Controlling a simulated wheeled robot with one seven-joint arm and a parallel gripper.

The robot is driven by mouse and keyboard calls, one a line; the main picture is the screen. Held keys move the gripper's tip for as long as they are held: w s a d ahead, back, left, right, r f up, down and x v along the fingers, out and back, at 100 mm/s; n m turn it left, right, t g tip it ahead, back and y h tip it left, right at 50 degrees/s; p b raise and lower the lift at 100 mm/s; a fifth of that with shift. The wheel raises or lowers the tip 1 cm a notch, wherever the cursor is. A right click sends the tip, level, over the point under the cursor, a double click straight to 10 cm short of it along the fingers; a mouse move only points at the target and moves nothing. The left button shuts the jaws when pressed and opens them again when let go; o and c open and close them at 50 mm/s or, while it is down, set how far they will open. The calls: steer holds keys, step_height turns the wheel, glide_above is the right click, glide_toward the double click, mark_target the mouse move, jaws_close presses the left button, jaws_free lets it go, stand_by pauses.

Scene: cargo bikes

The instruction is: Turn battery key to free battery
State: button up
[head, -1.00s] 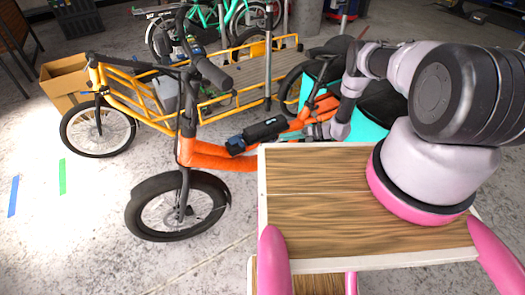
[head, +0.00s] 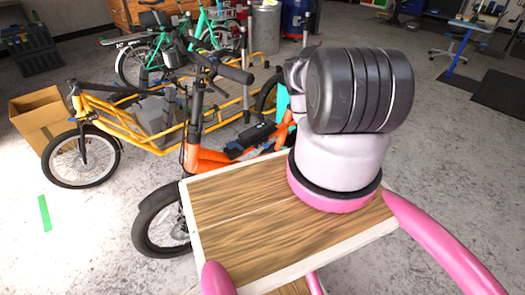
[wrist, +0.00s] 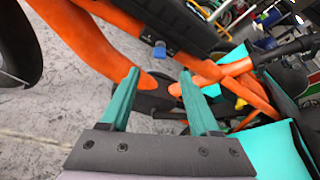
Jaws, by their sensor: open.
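The orange cargo bike's frame (head: 205,160) carries a black battery (head: 258,135), with a small blue part at its near-left end (head: 234,150). In the wrist view the dark battery (wrist: 170,18) runs across the top along the orange tube (wrist: 85,35). A small blue key (wrist: 159,51) sticks out from its lower side. My gripper (wrist: 159,73) is open and empty, its two teal fingers spread apart. The key appears just beyond the fingertips, between their lines; the gap in depth is hard to judge. In the head view my own arm hides the gripper.
A yellow cargo bike (head: 130,125) stands behind the orange one, with a cardboard box (head: 38,112) at left. Green bikes (head: 205,30) stand farther back. A teal bag (wrist: 275,155) sits at lower right in the wrist view. Open floor lies at right.

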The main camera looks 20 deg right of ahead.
mark_target(267, 146)
steer(key=x, duration=0.9)
steer(key=shift+w+a+f, duration=0.1)
steer(key=shift+w, duration=0.2)
jaws_close()
